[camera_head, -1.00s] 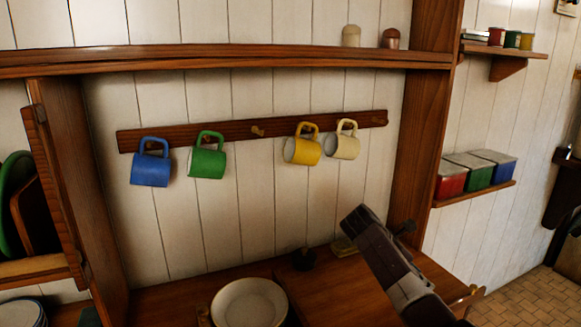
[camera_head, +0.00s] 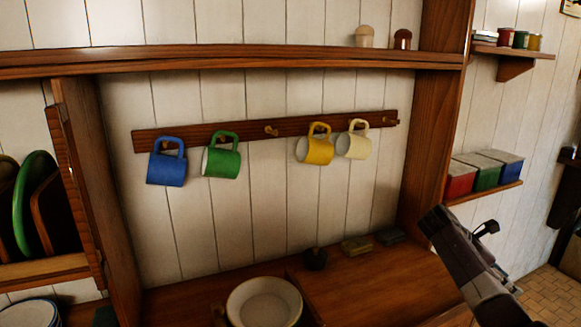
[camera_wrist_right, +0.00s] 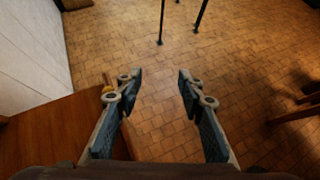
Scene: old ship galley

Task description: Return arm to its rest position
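My right gripper (camera_head: 447,222) shows at the lower right of the head view, beside the right post and above the counter's right end. In the right wrist view its two fingers (camera_wrist_right: 160,76) are spread apart with nothing between them, over the tiled floor. My left gripper is not in view. A blue mug (camera_head: 167,163), a green mug (camera_head: 221,157), a yellow mug (camera_head: 316,146) and a cream mug (camera_head: 353,143) hang on the wooden peg rail (camera_head: 240,130) at the back wall.
The wooden counter (camera_head: 365,285) lies below, with a white bowl (camera_head: 264,304) and a small dark object (camera_head: 316,258) on it. The right post (camera_head: 437,130) stands near the arm. Tins (camera_head: 487,172) sit on a right shelf.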

